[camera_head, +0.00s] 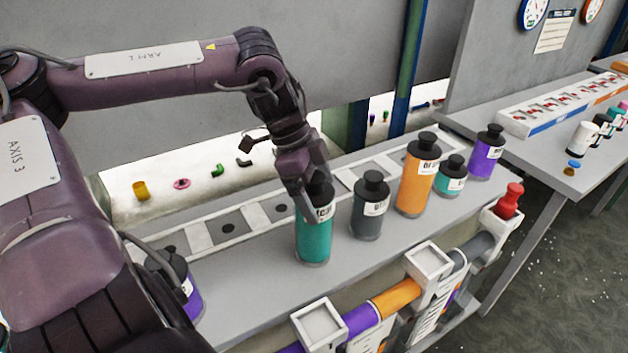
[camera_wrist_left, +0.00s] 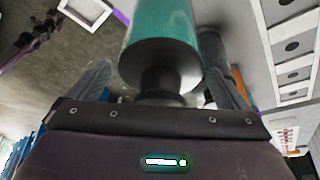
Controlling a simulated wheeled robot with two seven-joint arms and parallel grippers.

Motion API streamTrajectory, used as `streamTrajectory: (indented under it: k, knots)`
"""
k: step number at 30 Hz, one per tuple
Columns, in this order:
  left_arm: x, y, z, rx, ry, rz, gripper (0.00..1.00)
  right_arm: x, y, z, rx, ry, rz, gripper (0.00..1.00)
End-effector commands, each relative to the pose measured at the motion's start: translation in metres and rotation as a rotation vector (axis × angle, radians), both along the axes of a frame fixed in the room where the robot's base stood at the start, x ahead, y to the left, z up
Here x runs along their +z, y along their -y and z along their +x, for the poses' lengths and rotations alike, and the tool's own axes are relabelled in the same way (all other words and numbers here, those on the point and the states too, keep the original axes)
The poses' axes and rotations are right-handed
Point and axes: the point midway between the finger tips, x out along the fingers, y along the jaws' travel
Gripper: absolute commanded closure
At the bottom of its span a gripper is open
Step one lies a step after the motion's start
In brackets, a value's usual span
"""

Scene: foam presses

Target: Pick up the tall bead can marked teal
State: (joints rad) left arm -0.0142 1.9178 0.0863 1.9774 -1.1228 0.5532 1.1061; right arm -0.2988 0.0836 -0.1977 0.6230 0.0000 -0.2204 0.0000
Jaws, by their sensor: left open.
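The tall teal bead can (camera_head: 314,238) with a black cap stands upright on the grey shelf in the head view. My left gripper (camera_head: 308,205) reaches down over its top from behind, hiding part of the cap and label. In the left wrist view the teal can (camera_wrist_left: 163,30) lies between the two grey fingers of my left gripper (camera_wrist_left: 165,85). The fingers are open, one on each side of the black cap and neck, with a gap visible at the left finger.
A grey can (camera_head: 370,212) stands close right of the teal can. Farther right are an orange can (camera_head: 416,180), a short teal can (camera_head: 450,183) and a purple can (camera_head: 486,158). Another purple can (camera_head: 189,297) is partly hidden by my arm. Pipes (camera_head: 395,299) run along the front edge.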

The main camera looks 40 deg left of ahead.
Motion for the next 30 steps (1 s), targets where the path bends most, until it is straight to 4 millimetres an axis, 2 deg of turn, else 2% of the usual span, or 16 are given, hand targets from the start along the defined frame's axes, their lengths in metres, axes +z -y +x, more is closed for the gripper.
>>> streamTrajectory:
  k: [6,23,30]
  knots:
    - [-0.0007,0.0003,0.0004,-0.001,0.002,0.000,0.04,0.0000,-0.0110,0.0028,-0.002,0.004,0.013,0.36]
    - [-0.0005,0.0002,0.0005,-0.001,0.002,0.000,0.77,-0.0007,-0.0025,-0.0031,0.002,-0.005,0.003,0.36]
    - [0.0007,0.0002,0.0009,-0.001,0.004,0.000,0.78,-0.0007,-0.0014,-0.0033,0.002,-0.006,0.002,0.36]
